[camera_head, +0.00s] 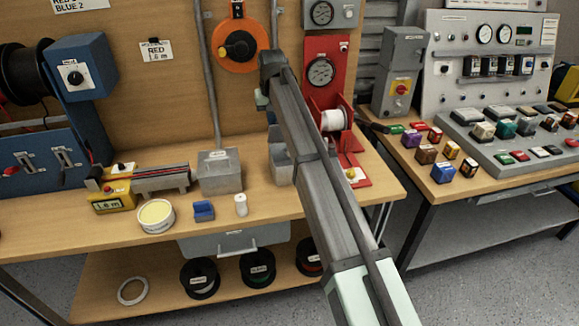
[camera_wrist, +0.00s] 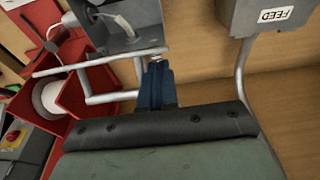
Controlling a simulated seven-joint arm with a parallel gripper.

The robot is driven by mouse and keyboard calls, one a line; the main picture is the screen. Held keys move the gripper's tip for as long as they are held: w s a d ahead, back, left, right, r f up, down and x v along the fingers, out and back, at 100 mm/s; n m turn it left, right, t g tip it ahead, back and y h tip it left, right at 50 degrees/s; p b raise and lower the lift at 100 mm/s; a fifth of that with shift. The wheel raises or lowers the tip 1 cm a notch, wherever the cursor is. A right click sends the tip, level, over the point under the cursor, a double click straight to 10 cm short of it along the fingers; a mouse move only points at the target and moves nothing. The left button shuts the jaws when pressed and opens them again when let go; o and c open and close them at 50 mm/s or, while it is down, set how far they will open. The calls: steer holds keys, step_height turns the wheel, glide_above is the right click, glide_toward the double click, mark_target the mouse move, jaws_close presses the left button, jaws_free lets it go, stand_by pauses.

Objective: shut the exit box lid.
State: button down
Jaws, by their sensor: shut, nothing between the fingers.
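A grey metal box (camera_head: 279,162), which I take to be the exit box, stands on the workbench, partly hidden behind my arm. In the wrist view an open grey box (camera_wrist: 128,18) shows at the top, with a white cable inside. Its lid cannot be told apart clearly. A thin grey bar (camera_wrist: 85,64) and bracket run along the box's near side. My gripper (camera_wrist: 156,68) has dark blue fingers shut together with nothing between them. The fingertips are close to the bar's right end; I cannot tell whether they touch. The head view hides my gripper behind the arm.
A grey box labelled FEED (camera_wrist: 262,14) shows in the wrist view, with a conduit beside it. A red stand with a white spool (camera_head: 333,120) is right of my arm.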

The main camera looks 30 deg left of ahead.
step_height(320, 180, up, 8)
stand_by(1.0)
steer(key=shift+w, duration=0.1)
stand_by(0.9)
